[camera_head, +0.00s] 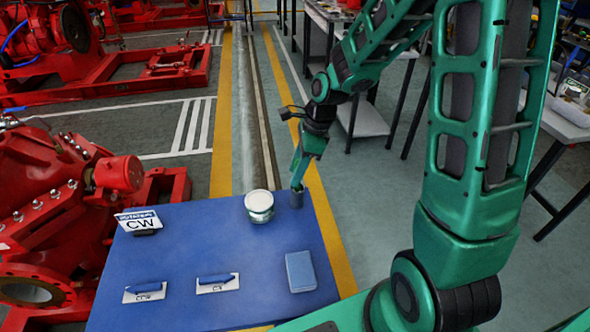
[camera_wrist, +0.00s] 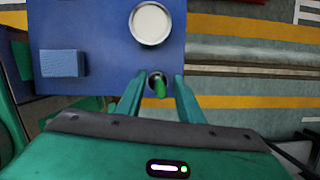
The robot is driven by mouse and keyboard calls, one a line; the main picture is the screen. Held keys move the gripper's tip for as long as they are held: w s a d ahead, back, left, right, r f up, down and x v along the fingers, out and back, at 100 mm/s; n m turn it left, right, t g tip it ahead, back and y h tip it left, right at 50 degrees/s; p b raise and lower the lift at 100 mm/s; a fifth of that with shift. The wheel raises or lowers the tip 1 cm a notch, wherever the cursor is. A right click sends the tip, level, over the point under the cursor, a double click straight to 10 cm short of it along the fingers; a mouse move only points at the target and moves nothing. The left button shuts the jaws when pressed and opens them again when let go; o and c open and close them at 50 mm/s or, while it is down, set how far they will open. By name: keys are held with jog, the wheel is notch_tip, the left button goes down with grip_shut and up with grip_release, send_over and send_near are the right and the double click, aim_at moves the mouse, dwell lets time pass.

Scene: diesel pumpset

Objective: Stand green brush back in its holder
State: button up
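The holder is a grey cup (camera_head: 297,199) at the right edge of the blue table in the head view. In the wrist view, the holder (camera_wrist: 154,75) shows beyond my fingertips. The green brush (camera_wrist: 160,89) shows as a short green handle at the holder's mouth and appears to stand in it, slightly tilted. Its lower part is hidden. My gripper (camera_wrist: 159,78) is open, with one finger on each side of the handle and gaps visible on both sides. In the head view, my gripper (camera_head: 299,182) is just above the holder and hides the brush.
A white-lidded jar (camera_head: 259,206) stands close left of the holder. Red pumps (camera_head: 60,185) stand left. Floor right of the table is clear.

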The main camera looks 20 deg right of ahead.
jog(key=shift+r, duration=0.1)
jog(key=shift+r, duration=4.4)
jog(key=s+d+r+n+h, duration=0.1)
jog(key=s+d+n, duration=0.4)
jog(key=s, duration=0.4)
jog(key=s+d+r+n+h, duration=0.1)
jog(key=s+d+n, duration=0.4)
jog(key=s, duration=0.4)
jog(key=s+d+r+n+g+h, duration=0.1)
jog(key=s+d+n, duration=0.4)
jog(key=s+d, duration=0.2)
jog(key=shift+s+d+r, duration=0.2)
jog(key=shift+s+r, duration=0.2)
jog(key=shift+s, duration=0.85)
jog(key=shift+w+f, duration=0.25)
jog(key=shift+w, duration=0.4)
